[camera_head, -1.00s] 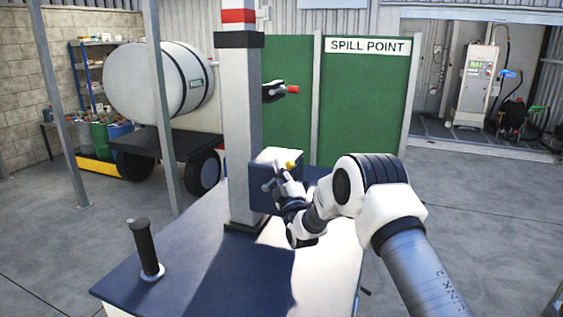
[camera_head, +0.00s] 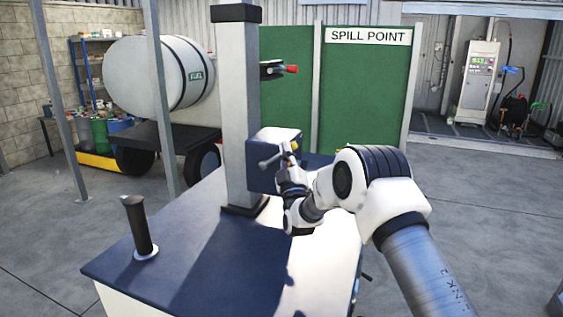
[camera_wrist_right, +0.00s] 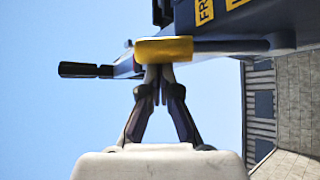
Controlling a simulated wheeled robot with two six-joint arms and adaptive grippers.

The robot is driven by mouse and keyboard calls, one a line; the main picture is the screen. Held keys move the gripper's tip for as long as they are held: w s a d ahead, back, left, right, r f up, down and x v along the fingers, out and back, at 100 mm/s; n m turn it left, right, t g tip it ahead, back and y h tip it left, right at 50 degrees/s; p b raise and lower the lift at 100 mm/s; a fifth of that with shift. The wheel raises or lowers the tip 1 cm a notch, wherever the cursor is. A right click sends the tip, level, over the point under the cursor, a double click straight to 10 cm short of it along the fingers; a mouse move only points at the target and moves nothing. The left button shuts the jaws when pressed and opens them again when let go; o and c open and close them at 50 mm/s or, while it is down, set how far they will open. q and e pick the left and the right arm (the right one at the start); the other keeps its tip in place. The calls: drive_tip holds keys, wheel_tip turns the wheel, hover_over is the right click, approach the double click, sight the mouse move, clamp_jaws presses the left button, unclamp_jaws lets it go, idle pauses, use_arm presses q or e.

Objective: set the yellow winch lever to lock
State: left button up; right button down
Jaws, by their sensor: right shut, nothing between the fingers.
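The yellow winch lever (camera_head: 294,146) is a small yellow piece on the front of the dark blue winch box (camera_head: 262,178) on the post. In the right wrist view the yellow lever (camera_wrist_right: 163,49) lies crosswise just beyond the fingertips. My right gripper (camera_wrist_right: 158,73) is shut and empty, with its tips at the lever's lower edge; I cannot tell whether they touch. In the head view the right gripper (camera_head: 288,162) is small and partly covers the box front. The label by the lever, partly cut off, starts with "FR". My left gripper is out of view.
A grey crank bar (camera_head: 270,162) sticks out left of the lever; its black grip (camera_wrist_right: 85,70) shows in the wrist view. The post (camera_head: 240,110) carries a red-tipped part (camera_head: 291,69) higher up. A black upright handle (camera_head: 138,225) stands on the bench top (camera_head: 205,240).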

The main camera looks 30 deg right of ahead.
wheel_tip(320, 180, down, 7)
drive_tip(key=s+d+m+g+h+b, duration=0.1)
drive_tip(key=m+g+h+b, duration=0.3)
drive_tip(key=m+h+b, duration=0.7)
drive_tip(key=shift+s+d+m+b, duration=0.45)
drive_tip(key=shift+m+b, duration=0.75)
drive_tip(key=shift+b, duration=0.95)
drive_tip(key=shift+a, duration=0.1)
drive_tip(key=s+a+f, duration=0.3)
drive_tip(key=s+a, duration=0.7)
drive_tip(key=s, duration=0.1)
drive_tip(key=shift+a+f, duration=0.2)
drive_tip(key=shift+a, duration=0.2)
drive_tip(key=shift+s, duration=0.15)
